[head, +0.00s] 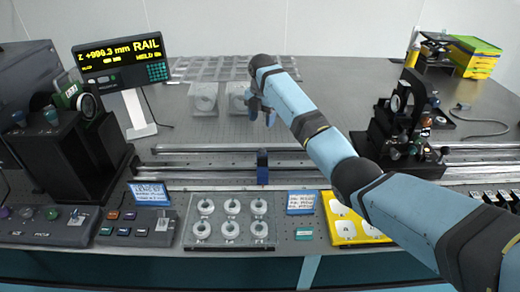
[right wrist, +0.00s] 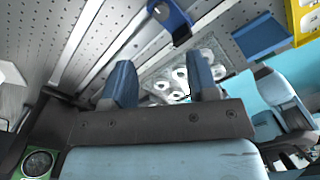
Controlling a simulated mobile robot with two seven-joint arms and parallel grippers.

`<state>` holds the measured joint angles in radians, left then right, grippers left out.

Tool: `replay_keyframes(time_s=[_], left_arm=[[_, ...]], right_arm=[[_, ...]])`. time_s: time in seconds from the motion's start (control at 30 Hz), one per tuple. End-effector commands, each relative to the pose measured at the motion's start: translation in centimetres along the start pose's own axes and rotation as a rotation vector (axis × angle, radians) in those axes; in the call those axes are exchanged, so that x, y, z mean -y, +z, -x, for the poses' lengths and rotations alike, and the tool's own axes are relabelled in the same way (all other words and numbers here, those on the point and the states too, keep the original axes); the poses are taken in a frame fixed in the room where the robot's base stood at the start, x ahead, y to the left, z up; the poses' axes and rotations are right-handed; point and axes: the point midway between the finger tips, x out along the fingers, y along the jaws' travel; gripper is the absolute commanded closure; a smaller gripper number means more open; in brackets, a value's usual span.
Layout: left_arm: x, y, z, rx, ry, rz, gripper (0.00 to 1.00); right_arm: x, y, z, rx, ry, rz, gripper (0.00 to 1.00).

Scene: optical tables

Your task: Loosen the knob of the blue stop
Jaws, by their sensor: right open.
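The blue stop (head: 262,167) sits on the long rail at mid-table in the head view. In the right wrist view the blue stop (right wrist: 168,14) shows at the top, with a dark knob (right wrist: 181,36) at its lower end. My right gripper (head: 262,113) is open and empty, above the table behind the rail and apart from the stop. In the right wrist view its two blue fingers (right wrist: 160,82) stand wide apart, with the stop beyond them. My left gripper is not in view.
Rails (head: 220,150) run across the perforated table. A tray of white rings (head: 229,222) and a yellow tray (head: 345,231) lie in front. A dark optical mount (head: 400,125) stands at right, a display (head: 122,60) at back left. Clear blocks (head: 204,97) stand behind.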

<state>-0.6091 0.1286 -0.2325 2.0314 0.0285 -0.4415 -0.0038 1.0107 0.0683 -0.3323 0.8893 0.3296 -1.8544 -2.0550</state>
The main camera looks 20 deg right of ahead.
Motion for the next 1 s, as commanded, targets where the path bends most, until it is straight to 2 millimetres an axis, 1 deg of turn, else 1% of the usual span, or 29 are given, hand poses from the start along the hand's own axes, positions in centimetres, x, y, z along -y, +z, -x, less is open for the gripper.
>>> replay_keyframes(time_s=[0.1, 0.17, 0.3, 0.5, 0.6, 0.7, 0.8, 1.0], left_arm=[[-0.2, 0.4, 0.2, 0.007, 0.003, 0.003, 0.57], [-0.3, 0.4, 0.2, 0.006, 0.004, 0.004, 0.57], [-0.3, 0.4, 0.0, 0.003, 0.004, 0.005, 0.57], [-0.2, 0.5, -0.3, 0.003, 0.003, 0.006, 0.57], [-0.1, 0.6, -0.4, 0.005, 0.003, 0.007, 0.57], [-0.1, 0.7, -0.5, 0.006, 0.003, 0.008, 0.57], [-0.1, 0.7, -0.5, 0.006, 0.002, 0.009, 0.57], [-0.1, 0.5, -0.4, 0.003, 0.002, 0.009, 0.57]], right_arm=[[0.1, -0.1, -2.2, -0.002, -0.003, -0.001, 0.46], [0.1, -0.1, -3.5, -0.002, -0.003, -0.002, 0.46], [0.1, -0.1, -6.6, -0.003, -0.002, -0.001, 0.46], [0.1, -0.1, -10.3, -0.001, -0.002, -0.001, 0.46], [0.0, -0.1, -11.5, -0.001, -0.001, -0.002, 0.46], [0.0, -0.1, -12.3, 0.000, 0.000, -0.001, 0.46], [0.0, 0.0, -12.7, 0.001, 0.000, -0.001, 0.46], [0.0, 0.0, -12.7, 0.001, 0.000, -0.001, 0.46]])
